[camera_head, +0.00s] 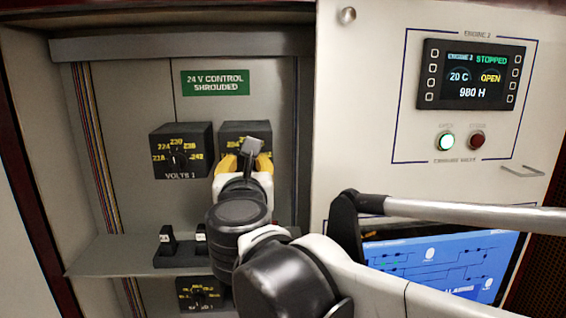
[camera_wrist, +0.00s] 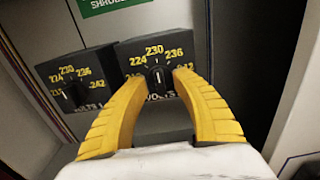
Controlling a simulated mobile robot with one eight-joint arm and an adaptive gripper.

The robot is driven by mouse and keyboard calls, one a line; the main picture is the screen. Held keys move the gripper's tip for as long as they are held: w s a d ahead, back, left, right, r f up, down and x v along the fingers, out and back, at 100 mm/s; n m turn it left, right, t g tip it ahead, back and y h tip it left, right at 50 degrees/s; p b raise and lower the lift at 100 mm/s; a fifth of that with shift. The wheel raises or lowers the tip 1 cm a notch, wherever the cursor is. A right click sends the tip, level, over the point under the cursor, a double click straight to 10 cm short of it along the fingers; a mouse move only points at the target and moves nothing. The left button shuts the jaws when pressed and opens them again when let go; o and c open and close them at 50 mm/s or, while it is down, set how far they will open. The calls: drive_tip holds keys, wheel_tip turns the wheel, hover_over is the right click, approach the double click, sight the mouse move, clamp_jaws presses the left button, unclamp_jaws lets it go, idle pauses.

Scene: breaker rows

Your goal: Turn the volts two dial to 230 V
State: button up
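The volts two dial (camera_wrist: 157,76) is a small black knob on a black box with yellow numbers. In the wrist view its white mark stands near upright, roughly toward the 230 at the top. My gripper (camera_wrist: 160,77) has yellow fingers, one on each side of the knob, with a gap seen between the tips and the knob; whether they touch it is not clear. In the head view my gripper (camera_head: 249,165) is in front of the volts two box (camera_head: 232,131) and hides its knob.
The volts 1 dial box (camera_head: 180,152) stands just left. A green sign (camera_head: 215,83) is above. Below, a grey shelf (camera_head: 110,255) carries black switches (camera_head: 168,240), and another dial box (camera_head: 200,293) sits under it. The cabinet's right side and a panel with a screen (camera_head: 472,75) lie right.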

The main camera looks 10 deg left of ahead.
drive_tip(key=v, duration=1.1)
drive_tip(key=shift+s, duration=0.25)
drive_tip(key=shift+d, duration=0.15)
